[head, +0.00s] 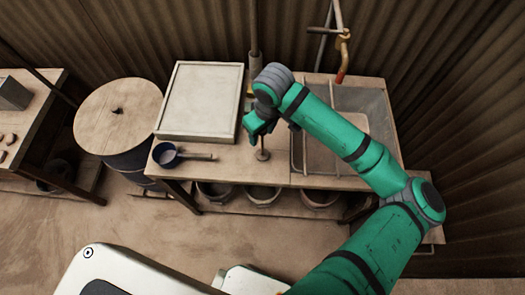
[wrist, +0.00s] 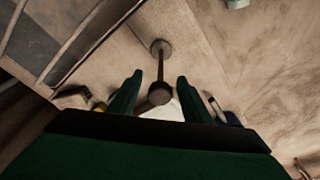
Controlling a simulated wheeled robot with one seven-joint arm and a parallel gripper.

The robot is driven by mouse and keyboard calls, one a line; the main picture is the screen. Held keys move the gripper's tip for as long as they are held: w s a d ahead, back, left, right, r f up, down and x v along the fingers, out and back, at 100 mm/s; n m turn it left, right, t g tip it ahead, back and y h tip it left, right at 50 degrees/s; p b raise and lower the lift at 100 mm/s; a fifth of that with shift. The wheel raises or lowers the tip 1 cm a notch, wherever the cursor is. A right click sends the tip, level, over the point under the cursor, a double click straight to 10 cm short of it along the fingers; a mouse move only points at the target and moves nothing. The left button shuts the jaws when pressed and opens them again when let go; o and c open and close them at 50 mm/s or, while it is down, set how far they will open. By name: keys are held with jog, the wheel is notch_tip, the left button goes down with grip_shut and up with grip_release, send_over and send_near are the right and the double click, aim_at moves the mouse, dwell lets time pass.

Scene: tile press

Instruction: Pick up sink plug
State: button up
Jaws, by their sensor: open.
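The sink plug (head: 262,155) looks like a small dark disc with a thin upright stem. It stands on the wooden bench top, left of the sink (head: 370,104). In the wrist view, the plug's disc (wrist: 161,46) lies beyond the fingertips, and its stem runs back to a round knob between the fingers. My gripper (head: 257,128) is over the plug, pointing down. In the wrist view, my gripper (wrist: 159,78) is open, with one finger each side of the stem and visible gaps. The plug's upper part is hidden by the gripper in the head view.
A framed pale board (head: 200,100) lies behind left. A small blue pan (head: 167,154) with a handle sits at the bench's front left. A wire rack (head: 294,150) stands at the sink's left edge. A tap (head: 343,60) rises behind. Bowls (head: 262,194) sit below.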

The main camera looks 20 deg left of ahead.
jog(key=shift+w+a+f, duration=0.1)
jog(key=shift+f, duration=0.75)
grip_shut()
